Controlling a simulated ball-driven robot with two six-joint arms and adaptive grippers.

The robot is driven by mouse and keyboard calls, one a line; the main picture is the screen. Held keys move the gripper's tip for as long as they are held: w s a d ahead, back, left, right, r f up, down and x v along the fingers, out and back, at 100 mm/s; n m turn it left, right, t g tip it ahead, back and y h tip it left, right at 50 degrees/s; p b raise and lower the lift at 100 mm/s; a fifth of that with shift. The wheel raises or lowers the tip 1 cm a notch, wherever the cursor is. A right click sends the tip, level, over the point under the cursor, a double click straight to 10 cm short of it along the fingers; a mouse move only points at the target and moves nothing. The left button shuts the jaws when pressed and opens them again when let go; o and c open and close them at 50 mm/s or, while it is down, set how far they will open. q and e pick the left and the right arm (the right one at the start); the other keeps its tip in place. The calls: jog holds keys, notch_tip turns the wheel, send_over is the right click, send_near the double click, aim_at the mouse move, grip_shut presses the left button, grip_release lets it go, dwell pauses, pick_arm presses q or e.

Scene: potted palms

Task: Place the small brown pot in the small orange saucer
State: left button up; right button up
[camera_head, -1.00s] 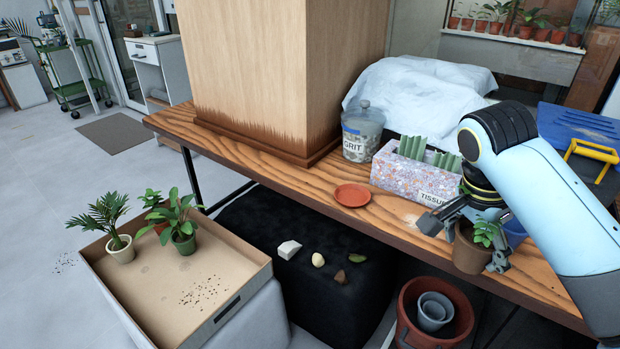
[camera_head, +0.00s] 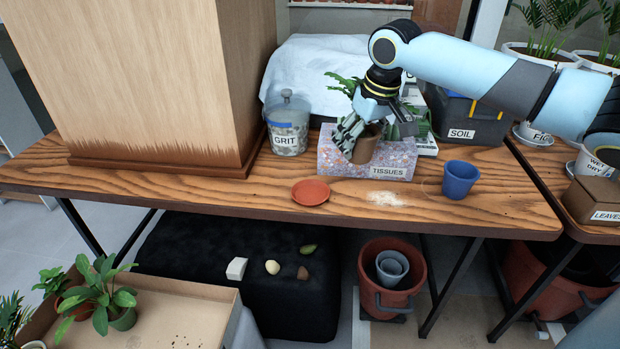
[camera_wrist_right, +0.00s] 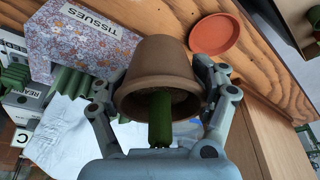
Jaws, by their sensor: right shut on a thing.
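The small brown pot (camera_head: 367,146) is in my right gripper (camera_head: 366,132), whose fingers are shut on its sides. In the head view it is held up in front of the tissue box, to the right of and above the small orange saucer (camera_head: 311,191). The saucer lies empty on the wooden bench top. In the right wrist view the brown pot (camera_wrist_right: 155,68) sits between both fingers, with a green stem at its mouth; the orange saucer (camera_wrist_right: 214,34) shows beyond it, apart from the pot. My left gripper is not in view.
The tissue box (camera_head: 330,155) stands right behind the pot. A grit jar (camera_head: 288,125) and a large wooden box (camera_head: 150,90) stand to the left. A blue pot (camera_head: 459,179) stands to the right.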

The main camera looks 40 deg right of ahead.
jog(key=shift+w+d+r+n, duration=0.4)
jog(key=shift+d+r+n, duration=0.4)
jog(key=shift+r, duration=0.05)
jog(key=shift+w+y, duration=0.15)
jog(key=shift+y, duration=0.15)
jog(key=b, duration=0.2)
send_over(307, 192)
jog(key=s, duration=0.1)
notch_tip(307, 192, down, 7)
jog(key=shift+r, duration=0.1)
notch_tip(307, 192, down, 4)
jog(key=shift+f, duration=0.1)
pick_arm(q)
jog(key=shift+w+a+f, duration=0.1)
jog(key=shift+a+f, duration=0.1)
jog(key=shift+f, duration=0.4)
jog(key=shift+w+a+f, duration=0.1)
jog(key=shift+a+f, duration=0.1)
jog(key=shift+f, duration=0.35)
pick_arm(e)
jog(key=shift+s, duration=0.1)
jog(key=o, duration=1.3)
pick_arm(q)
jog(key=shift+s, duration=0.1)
